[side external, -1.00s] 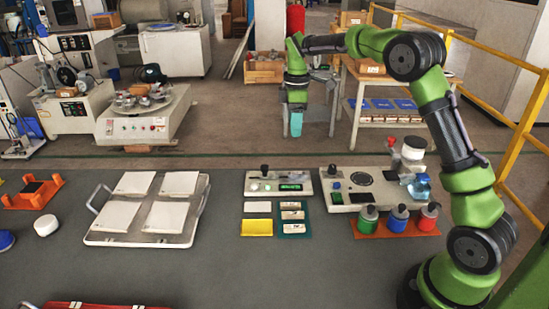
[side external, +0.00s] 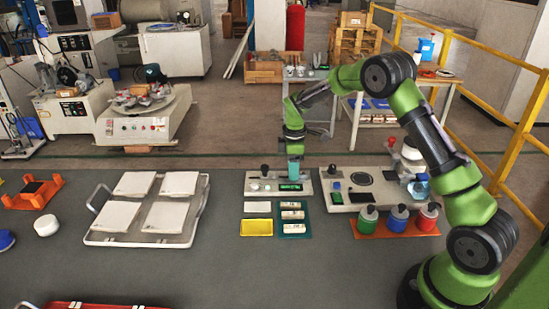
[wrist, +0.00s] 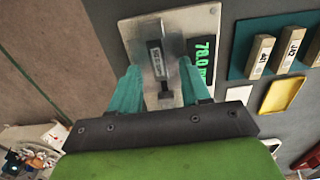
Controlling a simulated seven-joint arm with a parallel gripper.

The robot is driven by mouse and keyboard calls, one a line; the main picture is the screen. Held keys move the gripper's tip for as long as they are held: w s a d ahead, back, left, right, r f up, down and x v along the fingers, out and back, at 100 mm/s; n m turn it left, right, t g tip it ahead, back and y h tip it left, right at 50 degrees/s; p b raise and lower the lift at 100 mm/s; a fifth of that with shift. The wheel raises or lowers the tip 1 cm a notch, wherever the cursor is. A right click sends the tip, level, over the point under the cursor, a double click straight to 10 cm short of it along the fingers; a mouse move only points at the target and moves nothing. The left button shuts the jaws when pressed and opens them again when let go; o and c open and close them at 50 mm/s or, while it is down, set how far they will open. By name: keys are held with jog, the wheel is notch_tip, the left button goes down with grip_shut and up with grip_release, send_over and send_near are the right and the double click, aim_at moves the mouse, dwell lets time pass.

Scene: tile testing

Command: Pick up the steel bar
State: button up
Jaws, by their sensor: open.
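A small grey steel bar with a light label (wrist: 162,62) is seen between my fingers in the wrist view. It is on a pale metal plate of the tester with the green display (wrist: 201,58). Whether it is loose or part of the tester I cannot tell. My gripper (wrist: 160,72) is open, with one teal finger on each side of the bar and a visible gap. In the side external view my gripper (side external: 295,168) points down over the back of the tester (side external: 262,190). There the fingers hide the bar.
A second device (side external: 345,198) and bottles on an orange tray (side external: 360,230) stand to the right. A rack of white tiles (side external: 150,238) is left.

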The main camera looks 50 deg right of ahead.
jog(key=shift+f, duration=0.35)
grip_shut()
jog(key=shift+r, duration=0.1)
jog(key=shift+r, duration=0.1)
